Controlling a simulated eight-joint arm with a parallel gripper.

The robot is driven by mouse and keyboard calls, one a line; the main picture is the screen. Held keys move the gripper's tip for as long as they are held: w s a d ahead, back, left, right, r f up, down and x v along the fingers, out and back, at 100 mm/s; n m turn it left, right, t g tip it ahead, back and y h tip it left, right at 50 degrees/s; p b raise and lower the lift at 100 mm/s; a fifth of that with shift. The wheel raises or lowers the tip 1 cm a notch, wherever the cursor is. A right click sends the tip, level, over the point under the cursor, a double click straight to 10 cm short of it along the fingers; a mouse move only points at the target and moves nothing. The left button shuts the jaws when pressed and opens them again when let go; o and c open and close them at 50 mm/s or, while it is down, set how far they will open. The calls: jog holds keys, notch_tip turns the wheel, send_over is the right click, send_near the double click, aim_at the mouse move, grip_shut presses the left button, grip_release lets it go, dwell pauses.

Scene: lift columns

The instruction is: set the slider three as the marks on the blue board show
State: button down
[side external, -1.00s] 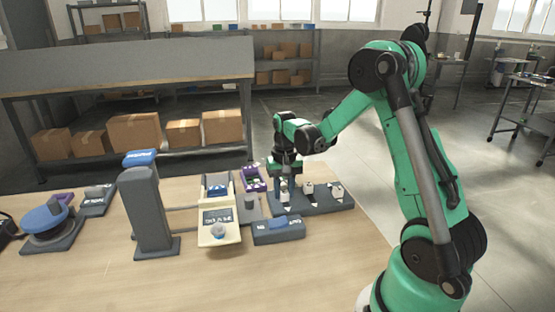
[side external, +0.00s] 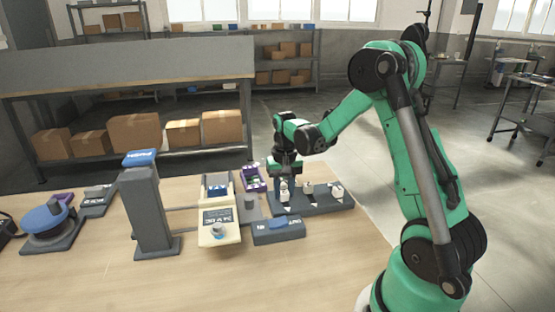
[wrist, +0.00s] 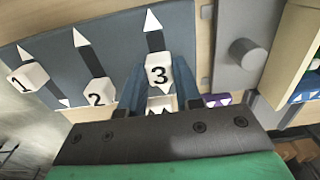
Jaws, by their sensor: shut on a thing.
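The slate-blue slider board (side external: 322,208) lies on the table below my gripper and also fills the upper left of the wrist view (wrist: 115,55). It has three dark slots with white triangle marks. White block three (wrist: 158,72) sits low in its slot, with the upper triangle (wrist: 153,20) well above it. My gripper (wrist: 160,92) is shut on block three, a blue finger on each side. In the side view, my gripper (side external: 285,180) is over the board's left end. White blocks one (wrist: 28,77) and two (wrist: 97,92) stand in the other slots.
A grey plate with a round knob (wrist: 245,53) is close to the right of the board.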

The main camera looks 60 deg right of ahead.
aim_at(286, 205)
dwell(0.3)
jog(key=shift+s+a, duration=0.75)
jog(key=shift+a, duration=0.05)
jog(key=c, duration=0.6)
grip_release()
jog(key=shift+r, duration=2.85)
